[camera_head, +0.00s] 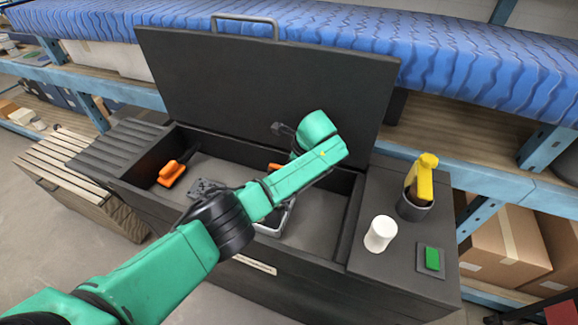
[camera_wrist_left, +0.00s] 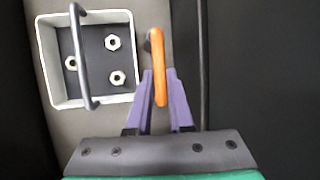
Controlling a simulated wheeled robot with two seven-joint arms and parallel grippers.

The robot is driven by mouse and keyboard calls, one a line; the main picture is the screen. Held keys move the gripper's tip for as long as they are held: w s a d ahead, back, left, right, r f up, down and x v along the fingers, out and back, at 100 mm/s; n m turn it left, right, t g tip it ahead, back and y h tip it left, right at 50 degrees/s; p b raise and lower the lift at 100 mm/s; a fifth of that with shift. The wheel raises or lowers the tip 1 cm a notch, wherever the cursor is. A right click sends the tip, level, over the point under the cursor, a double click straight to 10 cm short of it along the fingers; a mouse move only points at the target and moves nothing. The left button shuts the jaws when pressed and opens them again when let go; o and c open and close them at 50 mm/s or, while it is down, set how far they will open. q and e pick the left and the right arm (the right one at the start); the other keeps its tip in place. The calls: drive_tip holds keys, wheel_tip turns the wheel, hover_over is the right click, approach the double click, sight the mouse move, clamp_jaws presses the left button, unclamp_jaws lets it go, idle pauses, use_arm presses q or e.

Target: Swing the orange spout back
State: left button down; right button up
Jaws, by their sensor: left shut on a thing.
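The orange spout (camera_wrist_left: 157,50) is a slim upright bar in the left wrist view, with a dark round part at its upper left. My left gripper (camera_wrist_left: 160,78) has its two purple fingers on either side of the spout's lower part and is shut on it. In the head view only a small orange piece (camera_head: 274,167) shows inside the dark chest, partly behind my green left arm. My left fingers are hidden there. My right gripper is not in view.
A light-rimmed tray (camera_wrist_left: 45,62) with nuts and a dark handle (camera_wrist_left: 80,60) lies beside the spout. The dark chest (camera_head: 310,215) has a raised lid (camera_head: 250,85) and holds an orange-handled tool (camera_head: 172,172). A white cylinder (camera_head: 380,233) and yellow bottle (camera_head: 424,180) stand right.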

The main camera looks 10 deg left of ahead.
use_arm(q)
drive_tip(key=c, duration=0.8)
unclamp_jaws()
drive_tip(key=v, duration=1.4)
drive_tip(key=shift+r, duration=0.25)
drive_tip(key=shift+d, duration=0.15)
